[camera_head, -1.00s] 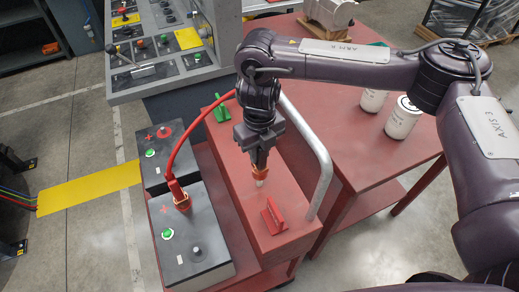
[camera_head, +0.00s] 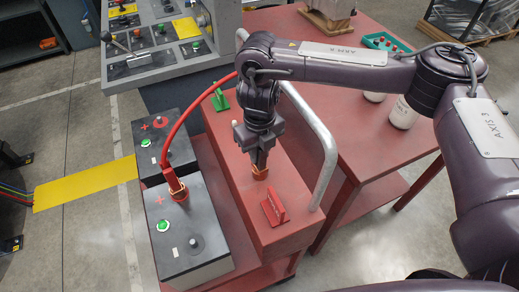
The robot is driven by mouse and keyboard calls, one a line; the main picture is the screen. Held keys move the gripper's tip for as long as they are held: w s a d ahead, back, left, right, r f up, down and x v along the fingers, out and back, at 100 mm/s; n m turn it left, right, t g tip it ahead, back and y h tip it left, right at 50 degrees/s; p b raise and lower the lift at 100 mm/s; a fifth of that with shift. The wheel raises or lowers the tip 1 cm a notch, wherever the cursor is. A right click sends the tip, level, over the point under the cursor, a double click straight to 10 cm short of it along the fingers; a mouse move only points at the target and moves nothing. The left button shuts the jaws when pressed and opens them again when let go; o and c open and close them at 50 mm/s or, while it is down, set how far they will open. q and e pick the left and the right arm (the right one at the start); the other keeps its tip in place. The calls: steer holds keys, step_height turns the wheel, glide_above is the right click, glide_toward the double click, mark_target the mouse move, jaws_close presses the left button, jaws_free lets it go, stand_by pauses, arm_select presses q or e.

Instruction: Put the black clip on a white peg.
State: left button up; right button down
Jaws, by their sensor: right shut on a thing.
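My right gripper (camera_head: 260,163) points down over the long red box and is shut on the black clip. The clip's dark body blends with my fingers. Its copper-coloured jaws (camera_head: 260,174) show just below the fingertips, low over the box top. They cover the place of the near white peg, which is hidden; I cannot tell whether the jaws grip it. Another white peg (camera_head: 236,124) shows just left of my right wrist, farther back on the box. My left gripper is not in view.
A red clip (camera_head: 177,187) with a red cable is on the near black battery (camera_head: 191,229). A red bracket (camera_head: 274,207) and a green bracket (camera_head: 220,100) stand on the red box (camera_head: 283,238). A grey handrail (camera_head: 327,160) runs close along the right.

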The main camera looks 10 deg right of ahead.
steer(key=c, duration=1.2)
jaws_free()
steer(key=shift+o, duration=0.2)
step_height(320, 180, up, 8)
steer(key=shift+f, duration=0.1)
